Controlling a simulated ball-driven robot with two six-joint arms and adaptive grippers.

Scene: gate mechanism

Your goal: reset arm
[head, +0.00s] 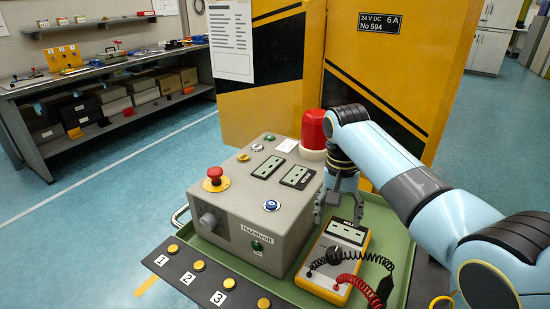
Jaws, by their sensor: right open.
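My right arm comes in from the right, and its gripper (338,208) points down, open, with nothing seen between the fingers. It hangs between the grey control box (225,212) and the yellow multimeter (338,262), just above the multimeter's far end. I cannot tell whether a finger touches either. My left gripper is not in view.
The box and multimeter sit on a green tray (385,235). A dark strip (210,283) with numbered yellow buttons runs along the front. A black and a red lead lie over the multimeter. The yellow gate (385,70) stands close behind. A workbench (110,68) is far left.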

